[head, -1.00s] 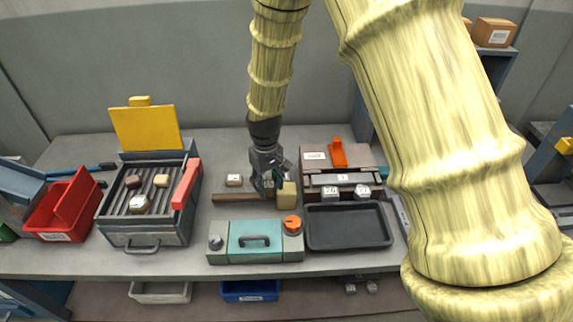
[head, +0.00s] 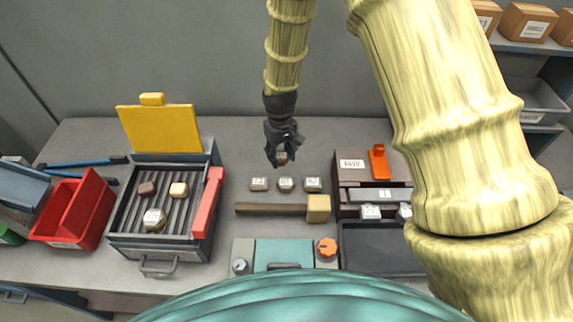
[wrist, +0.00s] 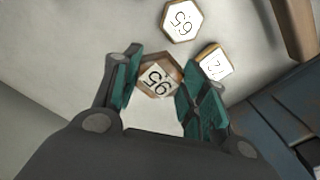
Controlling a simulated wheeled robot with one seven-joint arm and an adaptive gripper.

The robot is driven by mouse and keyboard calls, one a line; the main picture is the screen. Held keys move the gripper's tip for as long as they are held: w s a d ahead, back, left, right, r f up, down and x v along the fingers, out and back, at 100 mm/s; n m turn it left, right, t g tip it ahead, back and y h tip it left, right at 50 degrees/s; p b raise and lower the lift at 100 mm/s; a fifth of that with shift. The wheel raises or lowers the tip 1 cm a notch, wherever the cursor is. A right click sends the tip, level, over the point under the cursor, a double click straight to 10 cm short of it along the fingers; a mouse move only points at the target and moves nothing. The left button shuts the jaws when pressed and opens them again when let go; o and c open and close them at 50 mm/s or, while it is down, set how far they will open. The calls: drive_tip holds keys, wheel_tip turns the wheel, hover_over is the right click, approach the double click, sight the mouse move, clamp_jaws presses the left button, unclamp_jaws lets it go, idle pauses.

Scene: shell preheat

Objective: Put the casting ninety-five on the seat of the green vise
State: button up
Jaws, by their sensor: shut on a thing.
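My gripper (head: 281,152) is behind a row of small pale castings, over the back of the bench. In the wrist view, my gripper (wrist: 155,85) is shut on the casting ninety-five (wrist: 157,78), a hexagonal block with a white top and brown sides. Its "95" label faces the camera. The casting ninety-five (head: 281,158) also shows small at the fingertips in the head view. I cannot tell whether it touches the bench. I do not clearly see a green vise; my arm hides part of the right side.
A casting marked 65 (wrist: 182,19) and another numbered casting (wrist: 215,64) lie close by. A mallet (head: 318,208) lies in front of the row. A grill (head: 160,215) with a raised yellow lid stands left, a teal-lidded box (head: 283,252) in front, a black tray (head: 378,250) right.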

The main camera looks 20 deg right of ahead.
sight(282, 174)
drive_tip(key=shift+w+f, duration=0.1)
drive_tip(key=shift+f, duration=0.7)
drive_tip(key=shift+s+f+p, duration=0.25)
drive_tip(key=shift+f+p, duration=0.15)
drive_tip(key=shift+f, duration=0.1)
drive_tip(key=shift+w+f+p, duration=0.1)
drive_tip(key=shift+f+p, duration=0.4)
drive_tip(key=shift+f, duration=1.15)
drive_tip(key=shift+f, duration=0.15)
drive_tip(key=o, duration=1)
drive_tip(key=shift+o, duration=0.2)
